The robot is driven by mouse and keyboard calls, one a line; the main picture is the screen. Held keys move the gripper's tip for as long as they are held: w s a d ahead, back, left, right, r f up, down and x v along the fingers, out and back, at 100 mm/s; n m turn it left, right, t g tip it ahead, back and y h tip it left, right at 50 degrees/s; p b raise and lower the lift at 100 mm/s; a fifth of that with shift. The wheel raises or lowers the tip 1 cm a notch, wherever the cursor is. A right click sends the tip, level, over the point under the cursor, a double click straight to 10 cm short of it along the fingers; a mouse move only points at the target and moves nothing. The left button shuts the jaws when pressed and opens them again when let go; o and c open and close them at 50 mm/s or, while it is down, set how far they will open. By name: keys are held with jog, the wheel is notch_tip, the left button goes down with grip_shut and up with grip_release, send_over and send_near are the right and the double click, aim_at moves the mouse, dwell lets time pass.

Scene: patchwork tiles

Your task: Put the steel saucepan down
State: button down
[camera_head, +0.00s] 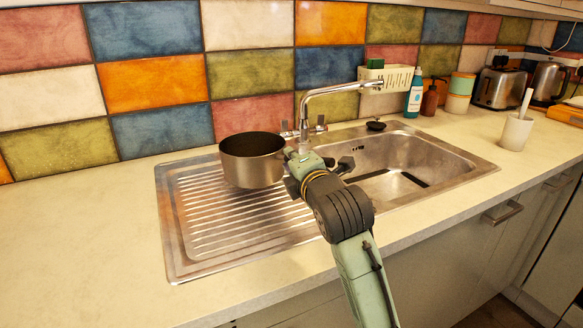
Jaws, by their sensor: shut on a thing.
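The steel saucepan (250,168) is upright over the ribbed drainboard (205,230) at the left of the sink. It has a dark inside, and its handle side faces my gripper. My gripper (291,156) is at the right side of the pan, shut on it at the handle. The fingers and most of the handle are hidden behind my wrist. I cannot tell whether the pan's base touches the drainboard or hangs just above it.
The sink basin (400,165) and tap (340,90) are right of and behind my gripper. A sponge caddy (386,77), bottles, a toaster (499,87), a kettle (548,82) and a white pot (515,132) stand to the right. The counter left of the drainboard is clear.

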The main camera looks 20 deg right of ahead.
jog(key=shift+w, duration=0.2)
jog(key=shift+a+f+p, duration=0.1)
jog(key=shift+f+p, duration=0.45)
jog(key=shift+f, duration=1.15)
jog(key=c, duration=1.5)
grip_release()
jog(key=shift+c, duration=0.2)
jog(key=s+b, duration=0.1)
jog(key=s, duration=0.2)
jog(key=s+b, duration=0.1)
jog(key=s, duration=0.3)
jog(key=s+a+r+b, duration=0.1)
jog(key=s+b, duration=0.1)
jog(key=s, duration=0.1)
jog(key=shift+s+a, duration=0.1)
jog(key=shift+s, duration=0.25)
jog(key=shift+s+a+r, duration=0.1)
jog(key=shift+s+r, duration=0.05)
jog(key=shift+s, duration=0.4)
